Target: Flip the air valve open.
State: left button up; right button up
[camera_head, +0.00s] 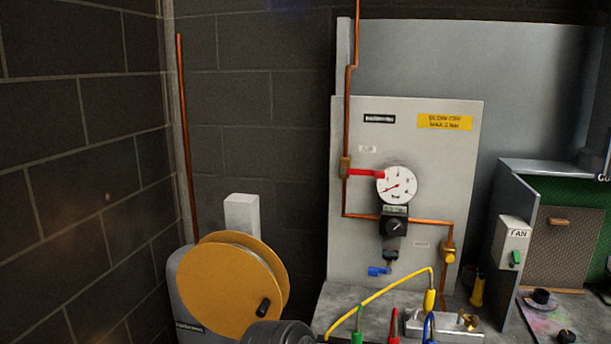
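The air valve has a brass body (345,168) on the vertical copper pipe, at the left side of the grey panel. Its red lever (365,172) points right, crosswise to the pipe, and its tip reaches the edge of the round white gauge (397,186). The gauge needle points to the lower left. Below the gauge are a black regulator knob (394,227) and a small blue tap (378,271). Neither of my grippers can be made out. A dark rounded shape at the bottom edge may be part of my arm; I cannot tell.
A yellow hose reel (228,287) stands at lower left. A yellow hose (385,290) arches over the bench below the panel. A fan switch box (513,242) is at right, beside a green-backed booth. The space before the lever looks clear.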

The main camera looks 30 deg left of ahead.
aim_at(377, 174)
jog(key=u, duration=0.85)
jog(key=i+j+u, duration=0.3)
jog(key=i+j, duration=0.2)
jog(key=j, duration=0.15)
jog(key=i+j+u, duration=0.35)
jog(key=i+j, duration=0.2)
jog(key=i+j+z, duration=0.15)
jog(key=i+z, duration=0.15)
jog(key=z, duration=0.15)
jog(key=i+j+z, duration=0.25)
jog(key=z, duration=0.2)
jog(key=i+j+z, duration=0.2)
jog(key=j+z, duration=0.25)
jog(key=k+j+z, duration=0.1)
jog(key=k, duration=0.45)
jog(key=i+l, duration=0.1)
jog(key=i, duration=0.5)
